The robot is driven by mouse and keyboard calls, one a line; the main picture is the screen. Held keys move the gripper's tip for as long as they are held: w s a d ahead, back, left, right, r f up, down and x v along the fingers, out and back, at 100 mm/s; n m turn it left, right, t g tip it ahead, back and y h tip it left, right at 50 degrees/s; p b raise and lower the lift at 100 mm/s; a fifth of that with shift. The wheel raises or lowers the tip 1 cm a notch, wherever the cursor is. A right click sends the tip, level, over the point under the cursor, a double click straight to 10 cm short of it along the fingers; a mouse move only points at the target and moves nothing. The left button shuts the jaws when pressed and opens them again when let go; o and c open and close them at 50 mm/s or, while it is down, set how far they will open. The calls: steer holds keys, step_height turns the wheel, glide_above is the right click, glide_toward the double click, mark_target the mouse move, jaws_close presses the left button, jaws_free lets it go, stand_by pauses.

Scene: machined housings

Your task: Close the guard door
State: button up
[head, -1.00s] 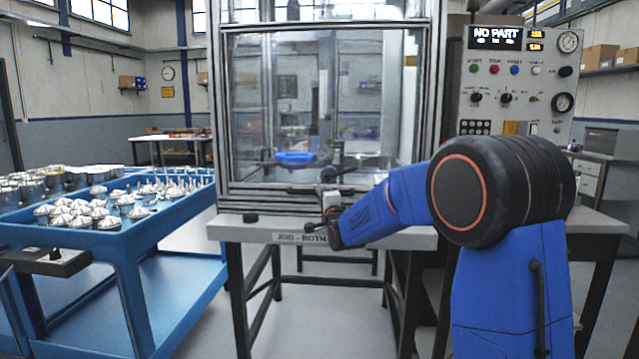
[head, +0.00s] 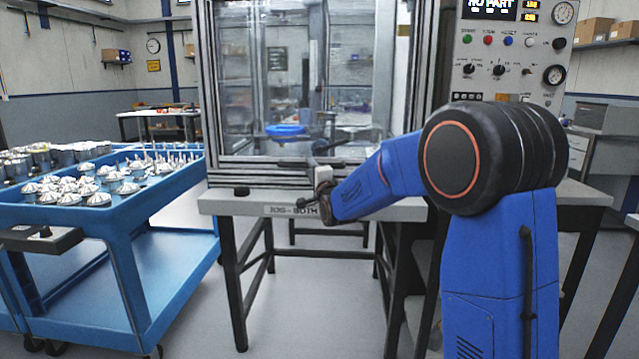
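The guard door (head: 235,95) is a clear panel in a metal frame on the front of the machine enclosure. It spans the front opening down to near the table top, and I cannot tell whether it is fully shut. A dark bar with a light block (head: 328,168) sits at its lower edge. My gripper (head: 322,190) is at the lower front of the enclosure, just above the table's front edge, close to that bar. Its fingers are small and partly hidden by my blue arm, so their opening and any contact are unclear. A blue round part (head: 285,130) shows behind the panel.
The machine table (head: 235,205) carries a small black knob at its left. A blue cart (head: 115,225) with metal parts stands on the left. A control panel (head: 510,60) reading NO PART is at the right. Floor between cart and table is clear.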

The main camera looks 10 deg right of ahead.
steer(key=v, duration=1.6)
steer(key=shift+s, duration=0.25)
steer(key=s+d+f+n+g, duration=0.2)
steer(key=s+f+n+g, duration=0.3)
steer(key=s, duration=0.9)
steer(key=s+d+f+n+g+h, duration=0.1)
steer(key=s+f+n+g, duration=0.4)
steer(key=s, duration=1)
steer(key=s+d+f+n+g, duration=0.2)
steer(key=s+f+n+g, duration=0.3)
steer(key=s, duration=1)
steer(key=shift+d+f+n+h, duration=0.4)
steer(key=shift+f+n, duration=0.2)
steer(key=shift+s, duration=0.1)
